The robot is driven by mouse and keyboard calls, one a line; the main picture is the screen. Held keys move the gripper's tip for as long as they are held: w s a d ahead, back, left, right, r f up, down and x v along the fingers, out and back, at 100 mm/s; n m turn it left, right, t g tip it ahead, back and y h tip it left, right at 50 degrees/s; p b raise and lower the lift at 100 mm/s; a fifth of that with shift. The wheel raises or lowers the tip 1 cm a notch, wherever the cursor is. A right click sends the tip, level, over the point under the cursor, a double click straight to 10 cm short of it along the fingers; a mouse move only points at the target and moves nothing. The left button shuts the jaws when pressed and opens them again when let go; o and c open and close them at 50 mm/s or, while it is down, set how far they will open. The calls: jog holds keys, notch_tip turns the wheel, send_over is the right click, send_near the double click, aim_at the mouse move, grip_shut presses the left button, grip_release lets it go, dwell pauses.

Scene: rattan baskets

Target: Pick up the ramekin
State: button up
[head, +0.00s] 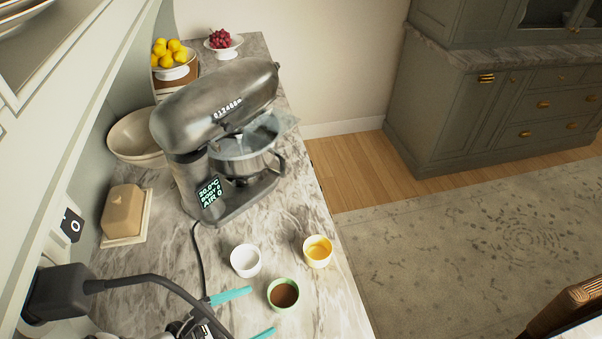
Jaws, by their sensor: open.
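Three small round cups that look like ramekins stand on the marble counter; I cannot tell which one the task names. One is a white cup (246,261) with pale contents. One is a green-rimmed cup (283,295) with brown contents. One is a pale cup (318,251) with yellow contents. My gripper (248,315) is at the bottom of the head view, with its two teal fingers spread apart and nothing visible between them. The green-rimmed cup is just right of the fingertips, beyond the gap between them. The white cup is above the upper finger.
A large stand mixer (215,110) stands behind the cups, its dark cable (198,255) running towards my arm. A butter dish (124,214) and a cream bowl (138,139) are at the left. The counter's right edge (345,275) is close to the yellow-filled cup.

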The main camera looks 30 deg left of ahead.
aim_at(253, 250)
jog(key=a+n+t+y, duration=0.1)
jog(key=a+n, duration=0.1)
jog(key=a, duration=0.1)
jog(key=a+n+t+y, duration=0.1)
jog(key=a+n+y, duration=0.1)
jog(key=a, duration=0.1)
jog(key=a+f+n+y, duration=0.1)
jog(key=a+n, duration=0.1)
jog(key=a, duration=0.2)
jog(key=shift+s+f+n+t, duration=0.1)
jog(key=shift+s+n+t, duration=0.2)
jog(key=shift+s+t, duration=0.1)
jog(key=x, duration=1.5)
jog(key=shift+w+a, duration=0.1)
jog(key=shift+w, duration=0.2)
jog(key=c, duration=1.3)
jog(key=shift+o, duration=0.2)
